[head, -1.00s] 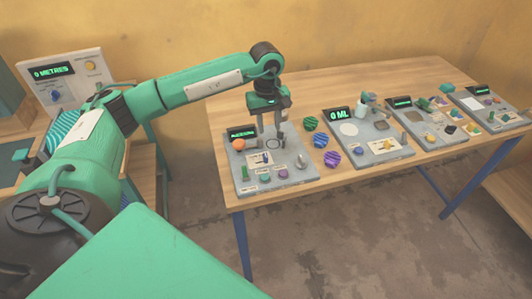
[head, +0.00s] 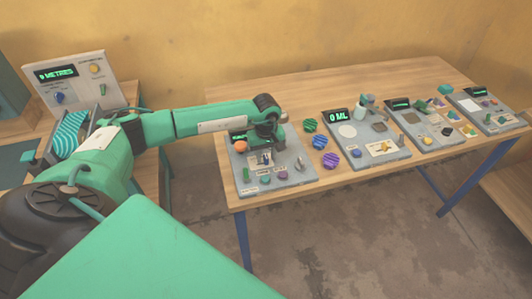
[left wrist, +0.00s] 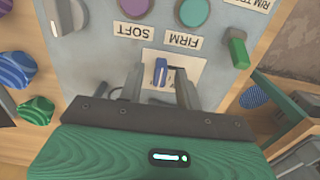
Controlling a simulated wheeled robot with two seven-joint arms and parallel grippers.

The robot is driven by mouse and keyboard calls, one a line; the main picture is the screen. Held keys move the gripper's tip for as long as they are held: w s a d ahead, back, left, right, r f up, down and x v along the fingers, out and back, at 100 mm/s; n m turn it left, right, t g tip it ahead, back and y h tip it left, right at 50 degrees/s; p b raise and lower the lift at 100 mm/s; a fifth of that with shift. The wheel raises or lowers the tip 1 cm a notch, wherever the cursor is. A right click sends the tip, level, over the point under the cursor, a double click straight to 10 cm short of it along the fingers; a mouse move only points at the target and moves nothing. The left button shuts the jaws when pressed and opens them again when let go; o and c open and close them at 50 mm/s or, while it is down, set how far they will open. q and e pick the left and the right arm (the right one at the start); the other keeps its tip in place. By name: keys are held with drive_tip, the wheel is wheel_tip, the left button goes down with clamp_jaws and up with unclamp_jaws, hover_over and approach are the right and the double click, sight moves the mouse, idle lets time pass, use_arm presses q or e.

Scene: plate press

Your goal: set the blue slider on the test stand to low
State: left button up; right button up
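The blue slider (left wrist: 160,72) stands up from a white plate on the grey test stand (left wrist: 95,65). In the left wrist view it sits between the two fingers of my left gripper (left wrist: 160,85), which is open, with gaps visible on both sides. In the head view the test stand (head: 298,183) is at the left end of the table. My left gripper (head: 262,156) is low over its middle, and my arm hides part of its back. Whether the fingers touch the plate cannot be told. My right gripper is not in view.
SOFT and FIRM labels lie beside a purple button (left wrist: 136,6) and a teal button (left wrist: 193,11). A green switch (left wrist: 237,48) and a metal knob (left wrist: 68,14) flank them. More panels (head: 383,150) stand further right.

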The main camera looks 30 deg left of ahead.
use_arm(q)
drive_tip(key=shift+f, duration=0.15)
clamp_jaws()
drive_tip(key=shift+s+a+b, duration=0.5)
drive_tip(key=shift+s+a, duration=0.75)
drive_tip(key=shift+s, duration=0.2)
drive_tip(key=shift+w, duration=0.1)
unclamp_jaws()
drive_tip(key=shift+s+a, duration=0.1)
drive_tip(key=shift+s, duration=0.1)
